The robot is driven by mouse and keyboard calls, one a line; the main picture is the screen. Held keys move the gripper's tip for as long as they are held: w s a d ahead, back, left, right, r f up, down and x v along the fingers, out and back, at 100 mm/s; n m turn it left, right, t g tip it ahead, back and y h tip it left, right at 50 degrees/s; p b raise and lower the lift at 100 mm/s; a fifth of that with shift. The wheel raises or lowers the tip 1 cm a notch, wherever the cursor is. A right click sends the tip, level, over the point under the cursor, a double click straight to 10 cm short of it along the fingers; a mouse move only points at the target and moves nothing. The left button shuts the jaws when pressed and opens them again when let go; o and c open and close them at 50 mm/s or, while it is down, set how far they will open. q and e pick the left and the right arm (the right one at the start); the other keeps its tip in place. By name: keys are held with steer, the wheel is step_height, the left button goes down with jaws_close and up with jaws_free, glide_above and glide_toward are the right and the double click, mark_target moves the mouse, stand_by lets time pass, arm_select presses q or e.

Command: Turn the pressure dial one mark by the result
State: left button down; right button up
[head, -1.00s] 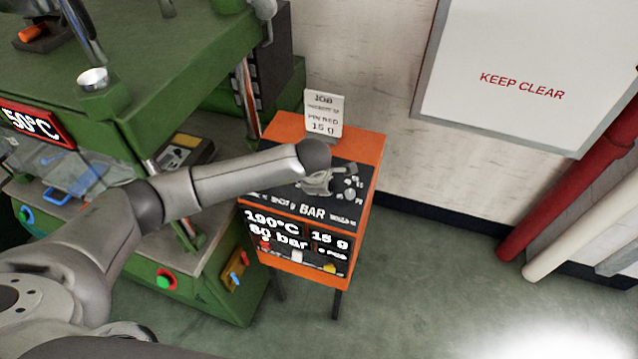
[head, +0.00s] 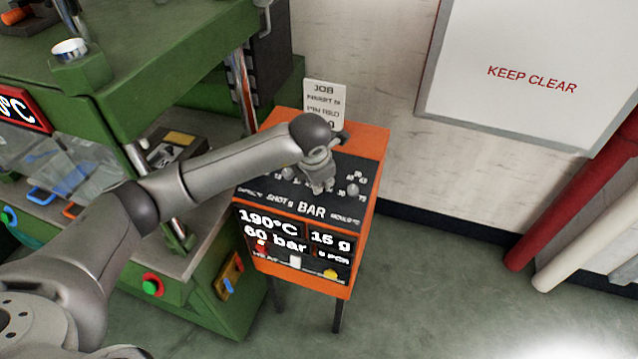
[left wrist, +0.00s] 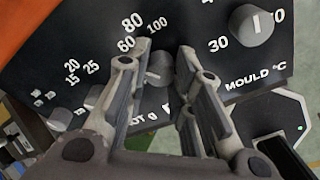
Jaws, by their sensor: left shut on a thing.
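The pressure dial (left wrist: 158,70) is the middle grey knob on the black panel, among the marks 60, 80 and 100 in the left wrist view. My left gripper (left wrist: 155,95) is shut on it, one finger on each side. In the head view my left gripper (head: 318,184) comes down on the panel just above the word BAR and hides most of that dial. The display (head: 275,240) below reads 190°C, 60 bar and what looks like 15 g. The dial's pointer is not clear. My right gripper is not in view.
The mould temperature dial (left wrist: 254,28) and the shot dial (left wrist: 62,118) sit close on either side. The orange cabinet (head: 365,145) carries a job card (head: 325,97) at its back. A green press (head: 170,75) stands to the left.

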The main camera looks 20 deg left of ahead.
arm_select(q)
steer(key=shift+n, duration=0.3)
steer(key=c, duration=1.2)
jaws_free()
steer(key=shift+c, duration=0.2)
steer(key=v, duration=1.2)
